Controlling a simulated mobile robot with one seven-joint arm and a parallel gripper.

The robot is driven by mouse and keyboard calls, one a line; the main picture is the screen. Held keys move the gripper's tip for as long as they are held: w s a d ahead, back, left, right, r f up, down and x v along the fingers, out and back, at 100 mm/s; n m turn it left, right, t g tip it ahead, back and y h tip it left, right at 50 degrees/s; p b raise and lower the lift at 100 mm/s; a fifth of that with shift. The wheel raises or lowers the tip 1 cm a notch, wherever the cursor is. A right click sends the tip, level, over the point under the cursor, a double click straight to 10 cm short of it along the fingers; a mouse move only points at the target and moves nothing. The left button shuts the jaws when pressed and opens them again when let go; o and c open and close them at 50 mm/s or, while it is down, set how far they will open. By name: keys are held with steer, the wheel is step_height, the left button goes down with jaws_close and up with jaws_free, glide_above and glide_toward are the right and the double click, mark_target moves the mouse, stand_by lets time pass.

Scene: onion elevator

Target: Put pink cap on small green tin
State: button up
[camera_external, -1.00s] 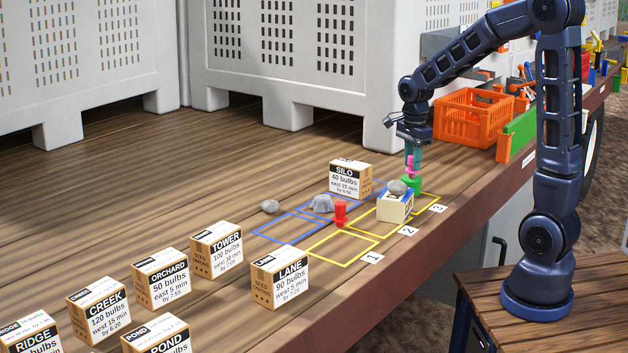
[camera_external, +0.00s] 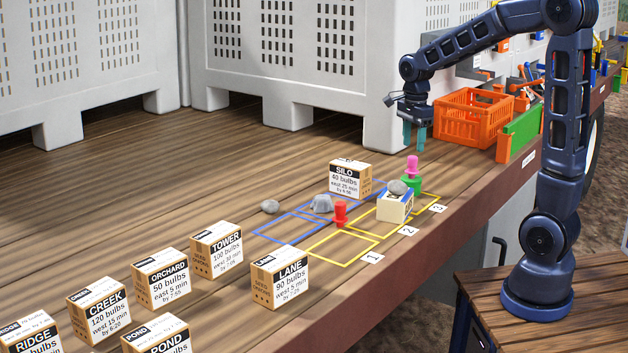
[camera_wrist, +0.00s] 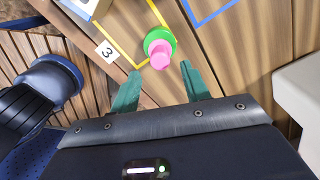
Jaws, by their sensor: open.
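The pink cap (camera_external: 412,166) sits on top of the small green tin (camera_external: 411,186) in the external view. The tin stands by the yellow outline marked 3, just behind a box with a grey stone on it. In the wrist view the pink cap (camera_wrist: 159,54) covers much of the green tin (camera_wrist: 160,38), whose green rim shows around it. My gripper (camera_external: 414,138) is open and empty, above the cap and apart from it. In the wrist view its teal fingers (camera_wrist: 160,88) are spread, with the cap ahead of them.
The stone-topped box (camera_external: 395,206) stands close in front of the tin. A red piece (camera_external: 340,213), a grey rock (camera_external: 321,204) and the SILO box (camera_external: 350,178) are to the left. An orange crate (camera_external: 470,118) stands right of my gripper. Several labelled boxes fill the lower left.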

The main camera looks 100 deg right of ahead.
mark_target(413, 157)
step_height(413, 157, up, 6)
steer(key=w+a+r+n+t, duration=0.15)
steer(key=w+a+n, duration=0.25)
steer(key=a+n, duration=0.6)
steer(key=s+a+n+t, duration=0.1)
steer(key=s+a+n, duration=0.1)
steer(key=a+n, duration=0.8)
steer(key=s+a+f+n+t, duration=0.1)
steer(key=s+a+n+t, duration=0.1)
steer(key=a+n, duration=0.9)
steer(key=s+a, duration=0.1)
steer(key=a, duration=0.7)
steer(key=shift+s+a+f, duration=0.2)
steer(key=shift+a+f, duration=0.1)
steer(key=shift+a, duration=0.1)
